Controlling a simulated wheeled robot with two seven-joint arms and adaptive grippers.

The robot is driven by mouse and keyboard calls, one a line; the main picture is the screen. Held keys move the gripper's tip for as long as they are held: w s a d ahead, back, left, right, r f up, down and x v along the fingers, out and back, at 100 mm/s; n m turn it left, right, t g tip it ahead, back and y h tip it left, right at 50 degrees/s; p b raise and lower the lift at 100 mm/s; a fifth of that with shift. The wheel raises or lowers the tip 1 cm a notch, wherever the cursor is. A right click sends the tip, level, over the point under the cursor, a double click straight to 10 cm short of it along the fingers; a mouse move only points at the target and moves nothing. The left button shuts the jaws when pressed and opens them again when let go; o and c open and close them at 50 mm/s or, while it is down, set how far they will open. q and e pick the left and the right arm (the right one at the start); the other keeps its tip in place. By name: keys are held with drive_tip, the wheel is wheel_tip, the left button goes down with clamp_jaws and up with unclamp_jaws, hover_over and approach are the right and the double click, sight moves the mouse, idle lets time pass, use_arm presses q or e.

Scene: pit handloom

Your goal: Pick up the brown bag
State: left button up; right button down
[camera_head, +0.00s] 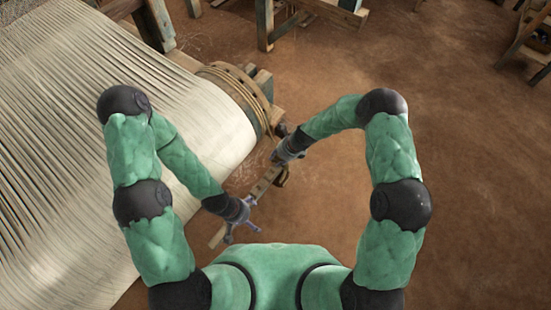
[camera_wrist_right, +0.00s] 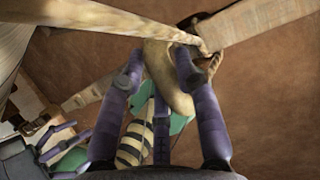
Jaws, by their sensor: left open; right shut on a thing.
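My right gripper (camera_head: 279,158) is beside the wooden beam at the end of the loom. In the right wrist view its purple fingers (camera_wrist_right: 185,75) are closed around a tan, rounded, curved thing, which appears to be the brown bag (camera_wrist_right: 160,65). In the head view a small brown part of the bag (camera_head: 281,178) shows just below that gripper; the rest is hidden. My left gripper (camera_head: 241,232) is open and empty near the lower end of the beam. It also shows in the right wrist view (camera_wrist_right: 62,143), at the lower left.
A wooden beam (camera_head: 220,236) runs diagonally beneath both grippers. The loom's cloth roller (camera_head: 240,90), wound with rope, and pale stretched threads (camera_head: 60,130) fill the left. A striped rounded thing (camera_wrist_right: 130,150) shows low in the wrist view.

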use_arm(q)
drive_tip(key=shift+r+p, duration=0.95)
use_arm(e)
drive_tip(key=s+d, duration=0.3)
drive_tip(key=d, duration=1.4)
